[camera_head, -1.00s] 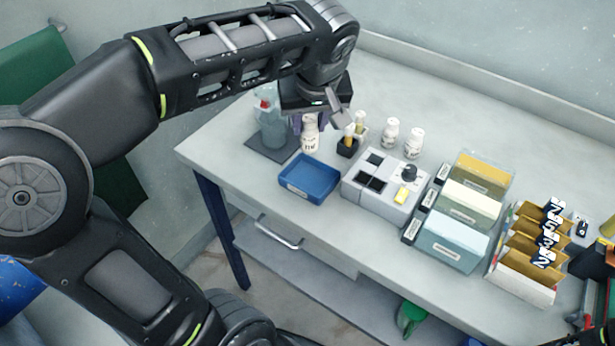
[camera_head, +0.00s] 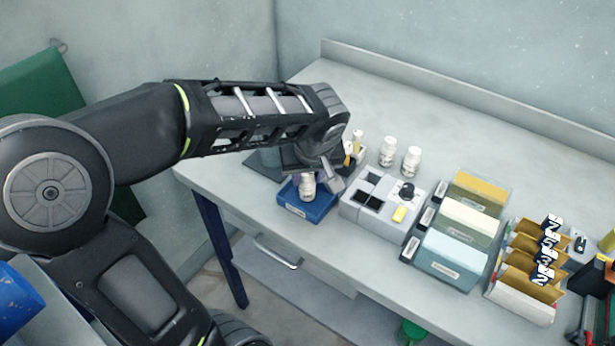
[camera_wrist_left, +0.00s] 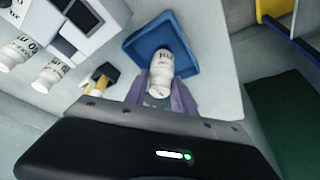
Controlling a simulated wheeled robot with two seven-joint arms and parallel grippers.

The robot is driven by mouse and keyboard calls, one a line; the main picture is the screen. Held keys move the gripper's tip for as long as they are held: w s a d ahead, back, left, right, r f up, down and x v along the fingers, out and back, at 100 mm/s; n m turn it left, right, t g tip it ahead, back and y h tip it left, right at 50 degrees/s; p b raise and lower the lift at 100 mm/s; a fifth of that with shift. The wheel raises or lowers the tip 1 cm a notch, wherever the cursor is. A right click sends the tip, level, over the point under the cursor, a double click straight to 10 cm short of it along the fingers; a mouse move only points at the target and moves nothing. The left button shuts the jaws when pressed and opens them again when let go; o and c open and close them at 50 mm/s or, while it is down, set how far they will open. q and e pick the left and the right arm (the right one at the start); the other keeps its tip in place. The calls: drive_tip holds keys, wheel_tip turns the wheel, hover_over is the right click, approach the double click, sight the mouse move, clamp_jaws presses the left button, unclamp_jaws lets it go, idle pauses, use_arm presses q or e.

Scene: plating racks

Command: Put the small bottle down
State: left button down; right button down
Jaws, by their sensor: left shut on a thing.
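The small white bottle (camera_head: 307,184) with dark lettering is in my left gripper (camera_head: 309,177), over the blue tray (camera_head: 318,212). In the left wrist view the bottle (camera_wrist_left: 162,66) shows between purple fingers (camera_wrist_left: 160,92), in front of the blue tray (camera_wrist_left: 133,43). I cannot tell whether the bottle touches the tray floor. The gripper hides the bottle's top and the tray's back part in the head view. My right gripper is not clearly in view.
Two other white bottles (camera_head: 388,151) (camera_head: 411,160) stand behind the grey device (camera_head: 379,204). A small black holder with yellow-topped items (camera_head: 352,150) stands close right of my gripper. File boxes (camera_head: 462,217) stand to the right. The table's front edge lies close below the tray.

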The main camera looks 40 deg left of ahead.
use_arm(q)
drive_tip(key=shift+f, duration=0.5)
drive_tip(key=shift+f, duration=0.1)
drive_tip(key=c, duration=1.5)
unclamp_jaws()
drive_tip(key=o, duration=0.5)
drive_tip(key=shift+c, duration=0.2)
